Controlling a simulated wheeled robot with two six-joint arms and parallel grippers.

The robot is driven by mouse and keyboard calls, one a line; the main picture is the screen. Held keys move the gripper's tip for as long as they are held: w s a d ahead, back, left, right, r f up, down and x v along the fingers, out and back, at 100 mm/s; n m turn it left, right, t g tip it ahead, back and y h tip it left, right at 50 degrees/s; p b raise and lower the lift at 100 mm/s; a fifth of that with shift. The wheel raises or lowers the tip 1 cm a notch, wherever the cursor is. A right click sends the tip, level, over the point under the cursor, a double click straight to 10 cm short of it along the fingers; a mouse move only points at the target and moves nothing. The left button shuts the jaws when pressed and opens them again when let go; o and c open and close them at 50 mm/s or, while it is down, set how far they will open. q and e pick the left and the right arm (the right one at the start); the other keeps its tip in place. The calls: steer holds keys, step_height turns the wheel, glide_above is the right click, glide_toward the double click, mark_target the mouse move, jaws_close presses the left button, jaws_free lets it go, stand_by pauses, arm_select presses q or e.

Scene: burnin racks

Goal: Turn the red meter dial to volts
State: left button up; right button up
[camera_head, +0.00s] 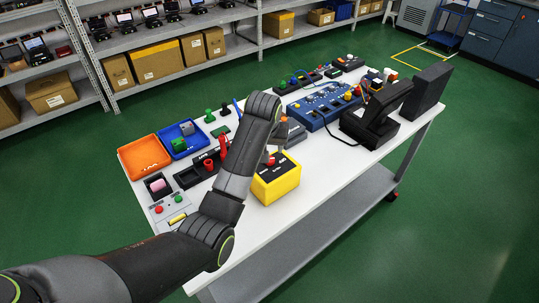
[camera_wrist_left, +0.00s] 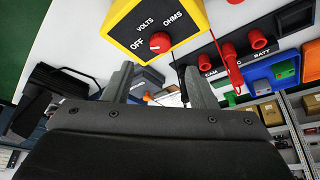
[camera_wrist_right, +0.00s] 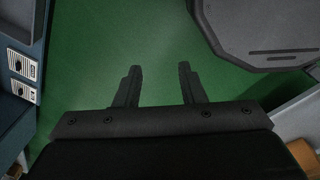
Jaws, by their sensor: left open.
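The yellow meter (camera_head: 277,183) stands on the white table, with its red dial (camera_head: 271,161) on the black top. In the left wrist view the red dial (camera_wrist_left: 160,42) sits among the labels OFF, VOLTS and OHMS. A small pale mark on it appears to face OFF. My left gripper (camera_wrist_left: 160,76) is open and empty, with the dial beyond and between its fingertips, apart from them. In the head view my left arm hides most of this gripper. My right gripper (camera_wrist_right: 158,68) is open and empty over the green floor.
Around the meter on the table (camera_head: 330,165) are an orange tray (camera_head: 144,165), a blue tray, a black strip with red posts, a blue panel (camera_head: 316,112) and a black stand (camera_head: 372,122). The table is clear to the meter's right and front.

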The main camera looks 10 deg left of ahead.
arm_select(q)
steer(key=x, duration=0.4)
steer(key=shift+f, duration=0.2)
steer(key=x, duration=0.3)
steer(key=shift+w, duration=0.1)
steer(key=shift+w+a+f, duration=0.1)
steer(key=shift+w+f, duration=0.1)
steer(key=shift+f, duration=0.4)
arm_select(e)
steer(key=shift+w+r+t, duration=0.15)
steer(key=shift+w+r, duration=0.05)
steer(key=shift+w, duration=0.35)
steer(key=shift+w+r+t, duration=0.15)
steer(key=shift+w, duration=0.35)
steer(key=shift+a, duration=0.1)
arm_select(q)
steer(key=c, duration=1)
arm_select(e)
steer(key=shift+w, duration=0.25)
arm_select(q)
steer(key=shift+p, duration=0.35)
arm_select(e)
steer(key=shift+r, duration=0.15)
